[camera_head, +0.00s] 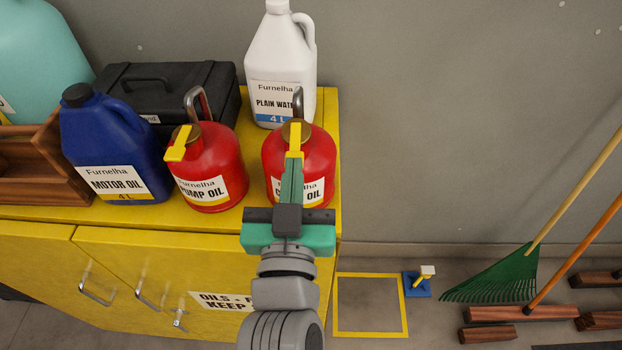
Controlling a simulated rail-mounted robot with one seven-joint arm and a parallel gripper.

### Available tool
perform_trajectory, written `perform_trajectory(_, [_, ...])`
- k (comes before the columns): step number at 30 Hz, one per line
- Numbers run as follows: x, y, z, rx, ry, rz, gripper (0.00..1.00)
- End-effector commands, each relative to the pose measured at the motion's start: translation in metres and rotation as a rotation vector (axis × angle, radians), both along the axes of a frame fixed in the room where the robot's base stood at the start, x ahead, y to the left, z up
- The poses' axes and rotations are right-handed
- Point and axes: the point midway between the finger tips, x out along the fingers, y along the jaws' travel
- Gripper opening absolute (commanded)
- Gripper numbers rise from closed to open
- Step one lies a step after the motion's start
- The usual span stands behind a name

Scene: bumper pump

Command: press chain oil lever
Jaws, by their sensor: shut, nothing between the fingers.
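The chain oil can is a red can (321,152) at the right end of the yellow cabinet top. My gripper hides the middle of its label, leaving a "C" and "OIL" readable. Its yellow lever (294,139) sticks out from the brass-coloured cap toward me. My gripper (292,162) is shut and empty, with green fingers in front of the can. The fingertips overlap the lower end of the lever in this view; I cannot tell whether they touch it.
A similar red pump oil can (210,165) with a yellow lever stands just left. A blue motor oil jug (112,150), a black case (170,85) and a white water jug (280,55) stand around them. The yellow cabinet (110,262) ends just right of the chain oil can.

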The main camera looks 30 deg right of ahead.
Motion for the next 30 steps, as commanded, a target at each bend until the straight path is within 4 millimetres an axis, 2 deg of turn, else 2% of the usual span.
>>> perform_trajectory(1, [0.001, 0.001, -0.004, 0.001, 0.002, 0.002, 0.00])
perform_trajectory(9, [0.000, 0.001, 0.002, 0.002, 0.004, 0.002, 0.00])
perform_trajectory(11, [-0.002, 0.002, 0.009, 0.001, 0.003, 0.002, 0.00])
perform_trajectory(16, [-0.012, 0.009, 0.049, 0.001, 0.000, 0.001, 0.00])
perform_trajectory(18, [-0.028, 0.020, 0.031, 0.001, 0.004, 0.004, 0.00])
perform_trajectory(25, [-0.075, 0.049, 0.025, 0.000, 0.002, 0.003, 0.00])
perform_trajectory(27, [-0.081, 0.053, 0.035, 0.002, 0.010, -0.002, 0.00])
perform_trajectory(30, [-0.088, 0.057, 0.032, 0.002, 0.007, -0.003, 0.00])
